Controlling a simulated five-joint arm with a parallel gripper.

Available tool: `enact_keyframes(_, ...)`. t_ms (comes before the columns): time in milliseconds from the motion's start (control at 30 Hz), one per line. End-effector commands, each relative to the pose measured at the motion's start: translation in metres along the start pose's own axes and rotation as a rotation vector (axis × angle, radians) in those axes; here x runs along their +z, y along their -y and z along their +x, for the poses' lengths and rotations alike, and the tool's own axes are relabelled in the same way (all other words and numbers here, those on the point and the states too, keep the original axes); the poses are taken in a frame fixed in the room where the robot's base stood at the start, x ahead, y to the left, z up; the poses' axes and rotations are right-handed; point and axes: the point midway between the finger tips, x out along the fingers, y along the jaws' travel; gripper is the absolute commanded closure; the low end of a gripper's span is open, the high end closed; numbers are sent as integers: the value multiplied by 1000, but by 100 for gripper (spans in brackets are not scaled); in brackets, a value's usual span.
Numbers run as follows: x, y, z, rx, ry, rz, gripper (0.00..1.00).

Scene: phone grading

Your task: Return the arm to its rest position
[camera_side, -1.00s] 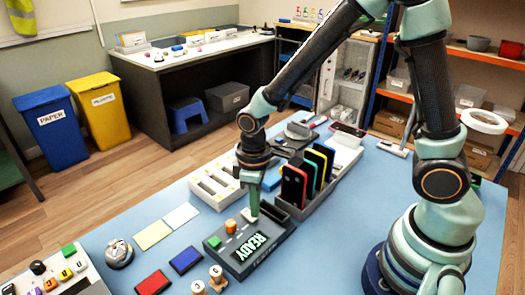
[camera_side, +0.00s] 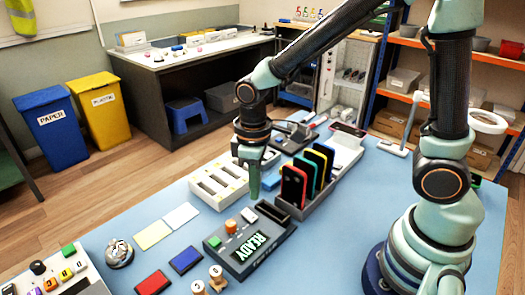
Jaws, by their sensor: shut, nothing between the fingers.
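My gripper (camera_side: 253,188) is shut and empty. It points straight down, a little above and behind the grey test device, with its tip apart from it. The grey device (camera_side: 226,252) has a lit screen reading READY (camera_side: 249,246), an orange knob (camera_side: 231,226), a green button (camera_side: 214,241) and a pale button (camera_side: 249,215). My arm reaches in from the right, bent high over the blue table.
A rack of upright phones (camera_side: 305,175) stands just right of my gripper. A white slotted tray (camera_side: 217,183) lies to its left. Red (camera_side: 152,282) and blue (camera_side: 186,260) pads, wooden pegs (camera_side: 216,273) and a silver bell (camera_side: 119,253) are at the front.

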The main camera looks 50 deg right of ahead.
Motion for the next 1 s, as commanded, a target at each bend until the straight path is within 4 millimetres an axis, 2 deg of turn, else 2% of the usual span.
enact_keyframes(167, 0, -2, -4, 3, -11, 10, 100)
enact_keyframes(333, 8, -15, -32, 23, -88, 88, 100)
enact_keyframes(500, 27, -32, -73, 55, -207, 219, 100)
enact_keyframes(700, 55, -48, -110, 93, -348, 370, 100)
enact_keyframes(833, 71, -54, -124, 112, -419, 447, 100)
enact_keyframes(1000, 82, -57, -134, 126, -471, 502, 100)
